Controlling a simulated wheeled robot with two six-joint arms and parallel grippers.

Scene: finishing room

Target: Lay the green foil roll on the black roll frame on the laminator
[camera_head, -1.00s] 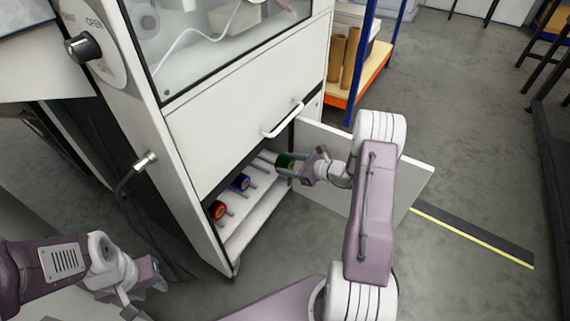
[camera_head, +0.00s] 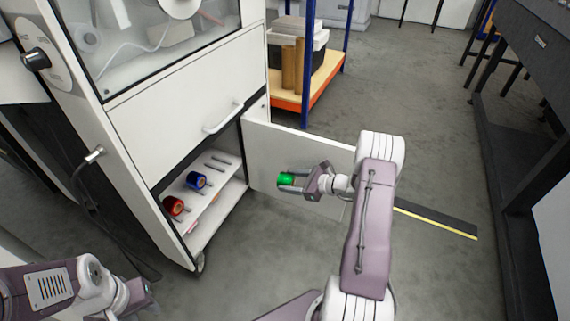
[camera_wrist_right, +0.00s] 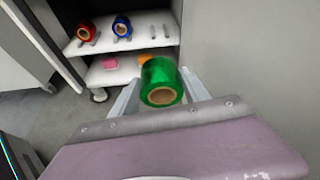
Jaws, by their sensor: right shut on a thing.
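The green foil roll (camera_head: 286,179) is between the fingers of my right gripper (camera_head: 291,180), which is shut on it. It is held in the air in front of the open lower cupboard, clear of the shelf. In the right wrist view the green roll (camera_wrist_right: 161,82) shows its brown core towards the camera. The laminator (camera_head: 170,100) is the white cabinet with a window at the left. I cannot make out the black roll frame. My left gripper (camera_head: 140,298) is low at the left, apart from the rolls; its fingers are not clear.
A red roll (camera_head: 174,205) and a blue roll (camera_head: 197,180) sit on the cupboard shelf beside empty pegs. The open cupboard door (camera_head: 265,160) stands close behind my right gripper. A shelf rack with brown tubes (camera_head: 290,65) is farther back.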

